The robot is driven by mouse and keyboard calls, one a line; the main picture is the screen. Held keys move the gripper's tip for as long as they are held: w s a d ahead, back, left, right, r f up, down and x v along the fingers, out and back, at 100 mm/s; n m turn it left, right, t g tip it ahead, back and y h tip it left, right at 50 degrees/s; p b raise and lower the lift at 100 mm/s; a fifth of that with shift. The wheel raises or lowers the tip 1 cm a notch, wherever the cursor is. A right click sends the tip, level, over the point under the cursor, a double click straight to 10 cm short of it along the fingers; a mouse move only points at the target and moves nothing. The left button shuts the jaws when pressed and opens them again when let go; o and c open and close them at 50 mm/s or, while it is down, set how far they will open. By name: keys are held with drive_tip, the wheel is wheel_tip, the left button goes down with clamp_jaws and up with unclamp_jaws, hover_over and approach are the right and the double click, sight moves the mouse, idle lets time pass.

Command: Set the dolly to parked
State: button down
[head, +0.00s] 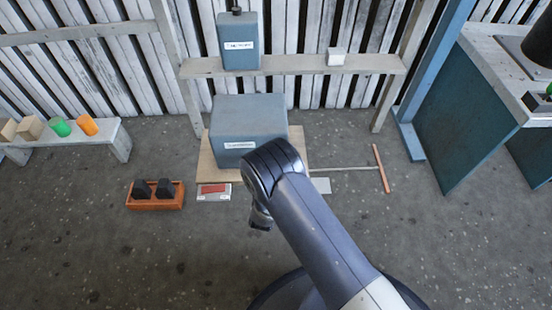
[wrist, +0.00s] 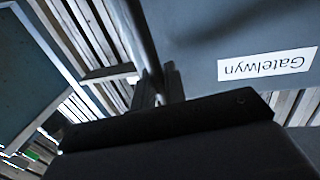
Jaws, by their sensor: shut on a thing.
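A pale wooden board, which looks like the dolly (head: 207,166), lies low on the floor and carries a grey box (head: 247,115) with a white label. That label reads "Gatelwyn" and appears upside down in the wrist view (wrist: 267,64). A light plate with a red patch (head: 214,189) sits at the board's front left edge. In the head view my arm hides my gripper's fingertips. In the wrist view my gripper (wrist: 160,85) is beside the grey box's edge, shut on a narrow grey part that is mostly hidden. I cannot tell what that part belongs to.
A thin rod with an orange crossbar (head: 381,168) extends right of the board. An orange tray (head: 155,204) with dark blocks stands left. A shelf (head: 290,66) carries another grey box. A low bench (head: 110,138) is left and a teal workbench (head: 478,125) right. The front left floor is clear.

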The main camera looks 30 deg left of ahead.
drive_tip(key=shift+s+a, duration=0.2)
drive_tip(key=shift+a, duration=0.1)
drive_tip(key=c, duration=1.5)
unclamp_jaws()
drive_tip(key=shift+c, duration=0.2)
drive_tip(key=shift+s, duration=0.1)
drive_tip(key=p+v, duration=0.3)
drive_tip(key=v, duration=0.7)
drive_tip(key=shift+s+d+p, duration=0.2)
drive_tip(key=shift+p, duration=0.1)
drive_tip(key=shift+f, duration=0.1)
